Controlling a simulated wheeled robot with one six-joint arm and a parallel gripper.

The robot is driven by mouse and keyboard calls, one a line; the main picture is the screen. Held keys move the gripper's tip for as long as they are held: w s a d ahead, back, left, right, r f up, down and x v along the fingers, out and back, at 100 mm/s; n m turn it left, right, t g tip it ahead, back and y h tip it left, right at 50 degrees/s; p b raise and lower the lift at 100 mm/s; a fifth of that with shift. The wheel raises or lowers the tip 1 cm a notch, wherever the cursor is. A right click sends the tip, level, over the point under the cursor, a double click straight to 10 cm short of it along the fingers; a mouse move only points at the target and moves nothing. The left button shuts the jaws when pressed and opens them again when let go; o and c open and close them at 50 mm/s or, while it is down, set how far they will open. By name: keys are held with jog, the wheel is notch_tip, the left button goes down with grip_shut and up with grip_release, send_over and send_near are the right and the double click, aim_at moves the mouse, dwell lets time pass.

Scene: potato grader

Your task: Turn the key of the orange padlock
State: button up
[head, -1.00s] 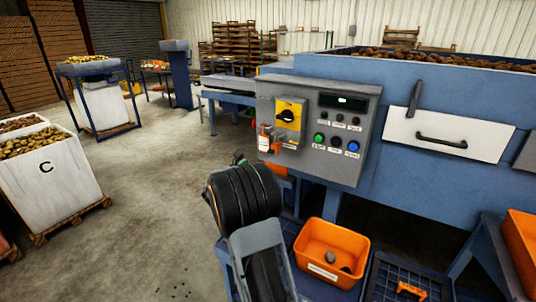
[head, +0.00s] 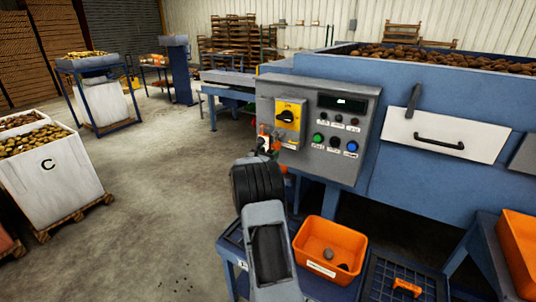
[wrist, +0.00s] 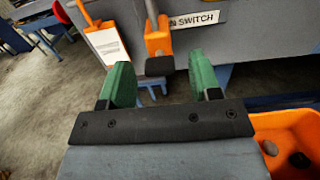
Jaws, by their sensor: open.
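The orange padlock (wrist: 158,40) hangs by its shackle at the top middle of the wrist view, left of a label ending in "N SWITCH". A dark block, which looks like the key's head (wrist: 160,66), sits at its lower end. My gripper (wrist: 161,80) is open, with one green finger on each side of the dark block and a gap to both. In the head view my gripper (head: 266,147) is in front of the lower left of the grey control box (head: 315,165) and covers most of the padlock.
A white tag (wrist: 106,44) with an orange top hangs left of the padlock. A yellow plate with a black rotary switch (head: 287,117) is above my gripper. An orange bin (head: 330,232) with a few potatoes stands below, to the right. Open floor lies to the left.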

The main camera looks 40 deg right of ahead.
jog(key=c, duration=0.9)
jog(key=m+b, duration=0.1)
jog(key=b, duration=0.2)
jog(key=f+m+b, duration=0.1)
jog(key=b, duration=0.2)
jog(key=shift+m, duration=0.3)
jog(key=shift+c, duration=0.2)
jog(key=shift+r+m+b, duration=0.2)
jog(key=shift+m+b, duration=3.6)
jog(key=shift+b, duration=1.7)
jog(key=shift+r+m+b, duration=0.2)
jog(key=shift+m+b, duration=3.6)
jog(key=shift+b, duration=1.7)
jog(key=shift+r, duration=0.1)
